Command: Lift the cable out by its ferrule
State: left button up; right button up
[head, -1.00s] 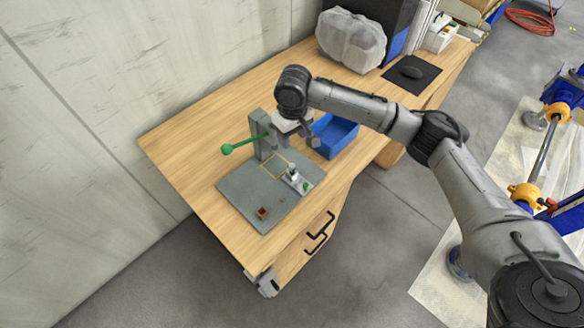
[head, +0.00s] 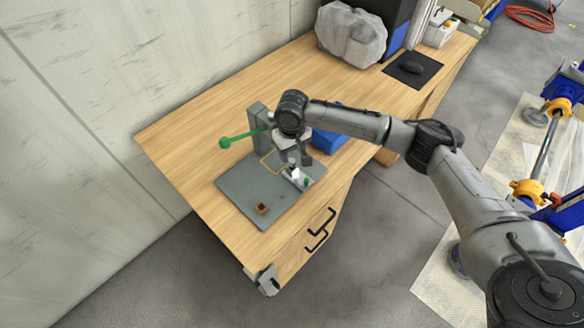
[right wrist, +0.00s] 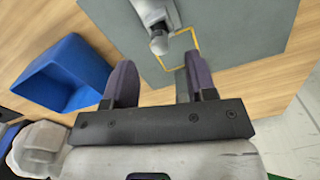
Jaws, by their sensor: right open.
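A thin yellow cable (head: 270,168) forms an angular loop over the grey base plate (head: 240,190). In the right wrist view the cable (right wrist: 197,45) bends beside a pale grey fixture (right wrist: 152,12) with a rounded grey end. The fixture (head: 295,174) also shows in the head view, with a small green part at its side. I cannot make out the ferrule clearly. My right gripper (head: 295,160) is above the fixture, open and empty; its two dark fingers (right wrist: 160,80) stand apart in the wrist view. My left gripper is not in view.
A grey post with a green-knobbed lever (head: 226,142) stands at the plate's back. A blue bin (head: 328,141) is close behind my right gripper. The wooden bench (head: 185,150) is clear on the left.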

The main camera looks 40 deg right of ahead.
aim_at(292, 160)
notch_tip(292, 160, down, 4)
jog(key=shift+f+b, duration=0.1)
jog(key=shift+b, duration=0.75)
jog(key=shift+f, duration=0.4)
jog(key=c, duration=0.5)
grip_shut()
jog(key=shift+r, duration=0.1)
